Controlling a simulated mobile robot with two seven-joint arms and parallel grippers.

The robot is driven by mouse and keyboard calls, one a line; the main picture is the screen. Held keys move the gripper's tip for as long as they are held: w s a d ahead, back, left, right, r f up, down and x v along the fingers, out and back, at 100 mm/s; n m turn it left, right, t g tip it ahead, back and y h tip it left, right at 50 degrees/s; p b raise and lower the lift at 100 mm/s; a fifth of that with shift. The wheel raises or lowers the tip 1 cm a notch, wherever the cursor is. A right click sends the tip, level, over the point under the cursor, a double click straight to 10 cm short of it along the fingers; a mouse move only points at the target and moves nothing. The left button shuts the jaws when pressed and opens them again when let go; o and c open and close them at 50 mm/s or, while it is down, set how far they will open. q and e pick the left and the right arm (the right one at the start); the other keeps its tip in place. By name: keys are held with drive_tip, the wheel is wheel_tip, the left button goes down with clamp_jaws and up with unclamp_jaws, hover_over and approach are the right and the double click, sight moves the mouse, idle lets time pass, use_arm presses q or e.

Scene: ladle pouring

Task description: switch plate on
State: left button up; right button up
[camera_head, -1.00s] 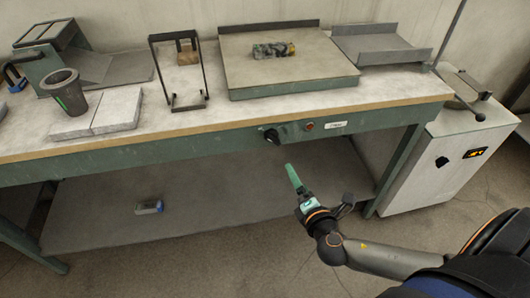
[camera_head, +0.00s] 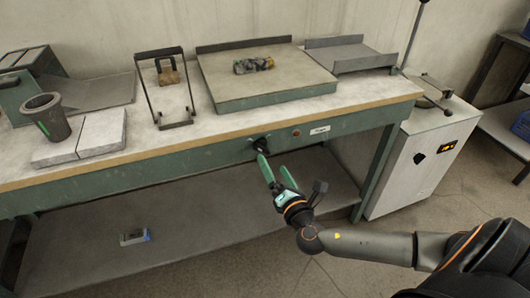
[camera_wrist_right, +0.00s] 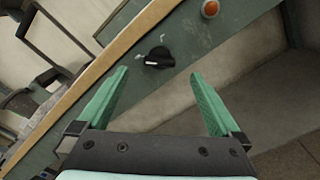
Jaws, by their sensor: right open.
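The plate (camera_head: 235,88) is a flat grey slab with green sides on the workbench, with a dark mottled object (camera_head: 254,65) lying on it. A black rotary knob (camera_head: 260,143) sits on the bench's green front panel. It also shows in the right wrist view (camera_wrist_right: 158,57) with a white mark on it. A round orange-red light or button (camera_head: 296,133) is to the knob's right; the wrist view shows it too (camera_wrist_right: 210,9). My right gripper (camera_head: 274,172) is open and empty, just below and in front of the knob. In the wrist view the knob lies beyond and between its green fingers (camera_wrist_right: 158,98). My left gripper is not in view.
A dark cup (camera_head: 48,118), pale slabs (camera_head: 100,133) and a black wire frame (camera_head: 165,88) stand on the bench's left side. A grey tray (camera_head: 350,55) is at the back right. A white cabinet (camera_head: 410,170) stands right of the bench. A lower shelf (camera_head: 190,215) is below.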

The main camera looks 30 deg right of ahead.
sight(265, 151)
drive_tip(key=x, duration=0.7)
drive_tip(key=shift+w+b, duration=0.2)
drive_tip(key=shift+b, duration=0.1)
drive_tip(key=shift+f, duration=0.1)
drive_tip(key=c, duration=1.4)
